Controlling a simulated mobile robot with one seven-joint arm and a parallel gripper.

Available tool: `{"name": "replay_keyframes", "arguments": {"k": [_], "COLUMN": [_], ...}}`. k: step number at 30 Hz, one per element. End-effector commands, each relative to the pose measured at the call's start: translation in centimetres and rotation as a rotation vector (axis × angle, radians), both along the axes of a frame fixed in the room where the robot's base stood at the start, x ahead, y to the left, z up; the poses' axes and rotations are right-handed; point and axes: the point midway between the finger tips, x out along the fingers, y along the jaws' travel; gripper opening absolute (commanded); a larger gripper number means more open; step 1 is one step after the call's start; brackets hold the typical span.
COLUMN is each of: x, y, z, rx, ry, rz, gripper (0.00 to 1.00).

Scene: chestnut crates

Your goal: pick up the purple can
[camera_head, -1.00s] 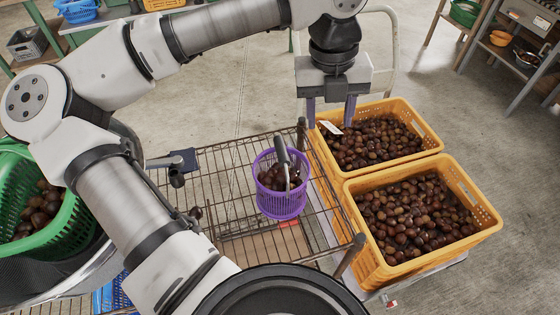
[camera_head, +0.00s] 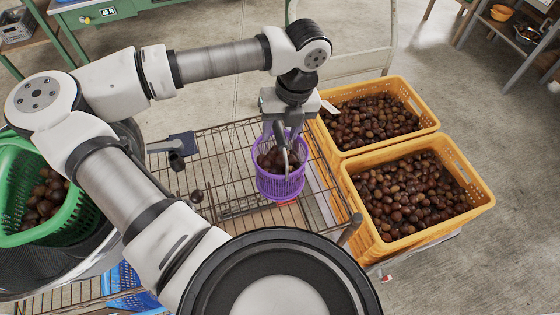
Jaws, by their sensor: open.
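A purple can-shaped basket (camera_head: 281,184) with slatted sides stands upright on a wire rack cart (camera_head: 228,190). It holds brown chestnuts (camera_head: 270,159) and a grey handled tool leans up out of it. My gripper (camera_head: 283,138) is open and points down just above the basket's rim, around the upper part of the tool. I cannot tell whether the fingers touch the tool or the basket. The far part of the basket's rim is partly hidden by my gripper.
Two yellow crates (camera_head: 349,198) of chestnuts stand close on the right of the cart. A green basket (camera_head: 85,217) with chestnuts is at the left. A dark bracket (camera_head: 182,144) sticks up at the cart's left edge. The rack left of the purple basket is mostly bare.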

Motion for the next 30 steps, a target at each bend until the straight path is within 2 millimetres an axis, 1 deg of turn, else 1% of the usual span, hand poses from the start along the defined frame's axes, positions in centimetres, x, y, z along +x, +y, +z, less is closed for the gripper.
{"name": "replay_keyframes", "arguments": {"k": [7, 10, 15, 16, 26, 27, 30], "x": [-0.1, -0.1, -0.1, -0.1, -0.1, -0.1, -0.1], "y": [0.5, 0.6, 0.6, 0.6, 0.6, 0.6, 0.6], "z": [-3.0, -3.5, -3.5, -3.5, -3.5, -3.5, -3.5], "rx": [-0.003, -0.002, -0.001, -0.001, -0.001, -0.001, -0.001], "ry": [0.002, 0.001, 0.000, 0.000, 0.000, 0.000, 0.000], "rz": [0.001, 0.000, 0.000, 0.000, 0.000, 0.000, 0.000], "gripper": [0.47, 0.47, 0.47, 0.46, 0.02, 0.00, 0.00]}}
